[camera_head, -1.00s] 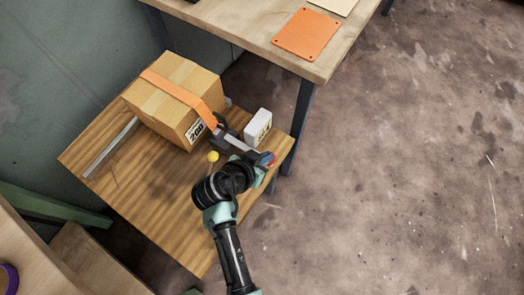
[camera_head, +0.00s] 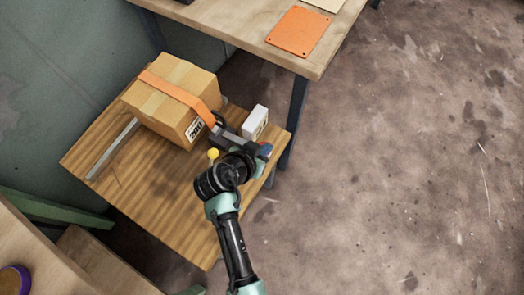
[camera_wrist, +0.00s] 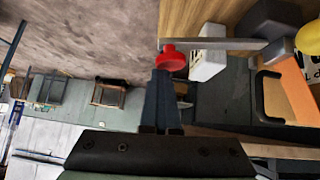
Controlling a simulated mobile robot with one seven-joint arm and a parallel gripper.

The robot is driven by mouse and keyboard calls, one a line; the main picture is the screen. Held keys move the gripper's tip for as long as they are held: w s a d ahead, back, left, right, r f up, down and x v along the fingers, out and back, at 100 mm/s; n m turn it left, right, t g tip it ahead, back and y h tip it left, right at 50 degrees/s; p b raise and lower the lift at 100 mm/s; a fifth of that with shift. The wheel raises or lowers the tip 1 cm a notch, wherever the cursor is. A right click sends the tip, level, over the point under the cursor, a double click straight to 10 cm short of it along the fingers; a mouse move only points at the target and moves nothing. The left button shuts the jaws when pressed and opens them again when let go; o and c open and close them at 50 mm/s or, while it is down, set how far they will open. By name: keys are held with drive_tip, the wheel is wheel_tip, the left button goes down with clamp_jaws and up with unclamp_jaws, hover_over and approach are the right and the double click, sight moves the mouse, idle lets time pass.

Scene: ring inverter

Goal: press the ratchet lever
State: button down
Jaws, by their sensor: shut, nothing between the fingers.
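The ratchet lever is a grey metal bar (camera_wrist: 235,44) with a red knob (camera_wrist: 172,57) at its end. In the head view the lever (camera_head: 228,137) runs from the orange strap (camera_head: 180,92) on a cardboard box (camera_head: 170,88) toward the table's right edge. My gripper (camera_wrist: 165,74) is shut and empty. Its fingertips are at the red knob, overlapping its lower edge in the wrist view; I cannot tell whether they touch.
A yellow ball (camera_head: 213,154) stands left of my wrist. A small white box (camera_head: 255,121) sits behind the lever. The wooden table (camera_head: 150,195) is bare in front. A higher workbench (camera_head: 250,30) with an orange plate (camera_head: 299,31) stands behind. Open floor lies right.

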drive_tip(key=v, duration=1)
drive_tip(key=shift+d+r+p, duration=0.2)
drive_tip(key=shift+r+p, duration=0.1)
drive_tip(key=shift+r, duration=0.3)
drive_tip(key=shift+s, duration=0.15)
